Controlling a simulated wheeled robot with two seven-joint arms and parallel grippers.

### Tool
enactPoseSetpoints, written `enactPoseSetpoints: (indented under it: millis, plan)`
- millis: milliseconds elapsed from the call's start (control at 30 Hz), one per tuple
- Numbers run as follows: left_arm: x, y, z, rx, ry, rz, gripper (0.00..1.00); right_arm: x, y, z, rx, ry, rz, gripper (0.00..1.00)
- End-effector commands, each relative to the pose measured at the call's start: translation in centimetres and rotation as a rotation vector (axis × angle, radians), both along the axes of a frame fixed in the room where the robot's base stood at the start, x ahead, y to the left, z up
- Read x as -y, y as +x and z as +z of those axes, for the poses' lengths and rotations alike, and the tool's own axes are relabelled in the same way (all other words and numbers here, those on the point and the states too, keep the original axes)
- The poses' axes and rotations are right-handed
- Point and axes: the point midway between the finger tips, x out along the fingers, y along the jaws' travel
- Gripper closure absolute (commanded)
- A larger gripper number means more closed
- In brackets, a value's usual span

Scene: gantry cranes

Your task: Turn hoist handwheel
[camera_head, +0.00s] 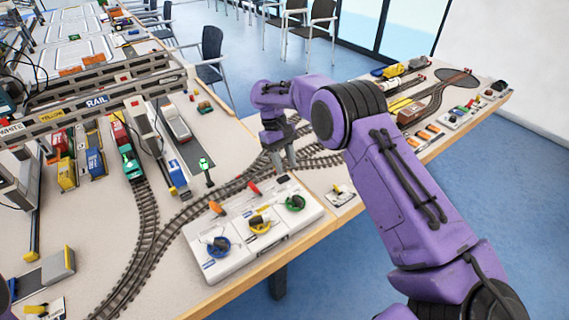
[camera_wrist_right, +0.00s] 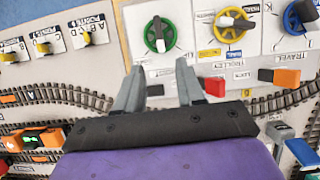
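A white control panel (camera_head: 240,254) on the near table edge carries three handwheels: blue (camera_head: 217,246), yellow (camera_head: 260,224) and green (camera_head: 293,202). The wrist view shows the green wheel (camera_wrist_right: 159,34), the yellow wheel (camera_wrist_right: 231,24) and the blue wheel (camera_wrist_right: 300,16). Labels read TROLLEY by the yellow and TRAVEL by the blue; I cannot read the green one's label. My right gripper (camera_head: 283,160) is open and empty, above the track behind the panel. In the wrist view its fingertips (camera_wrist_right: 159,64) point toward the green wheel, apart from it. My left gripper is out of view.
Curved model track (camera_head: 150,235) runs behind and left of the panel. An orange lever (camera_head: 216,208) and a red lever (camera_head: 254,188) stand at its back edge. Gantry beams (camera_head: 95,101) and toy containers fill the left. A small switch box (camera_head: 341,195) sits right of the panel.

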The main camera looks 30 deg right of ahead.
Motion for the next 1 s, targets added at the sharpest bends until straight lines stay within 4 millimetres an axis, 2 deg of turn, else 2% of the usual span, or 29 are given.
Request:
enactPoseSetpoints:
  millis: [267,333,400,467,533,667,800,1000]
  plan:
    - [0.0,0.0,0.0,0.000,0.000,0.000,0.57,0.0,0.1,0.3,0.003,0.000,0.000,0.62]
    - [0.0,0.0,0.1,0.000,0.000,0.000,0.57,0.3,0.6,1.8,0.034,0.004,-0.008,0.62]
    - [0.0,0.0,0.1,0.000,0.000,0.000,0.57,1.1,0.7,4.4,0.073,0.030,-0.030,0.62]
    - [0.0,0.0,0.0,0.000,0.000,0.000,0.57,2.3,-0.5,6.0,0.090,0.042,-0.049,0.62]
    - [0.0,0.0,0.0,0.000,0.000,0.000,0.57,3.0,-2.1,6.2,0.130,0.044,-0.067,0.62]
    - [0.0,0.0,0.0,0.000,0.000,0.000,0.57,2.5,-4.5,4.6,0.234,0.043,-0.052,0.62]
    - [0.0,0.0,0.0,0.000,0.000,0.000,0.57,0.7,-6.2,1.0,0.325,0.041,0.006,0.62]
    - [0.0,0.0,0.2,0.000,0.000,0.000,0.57,0.4,-5.2,-0.5,0.390,0.041,0.000,0.62]
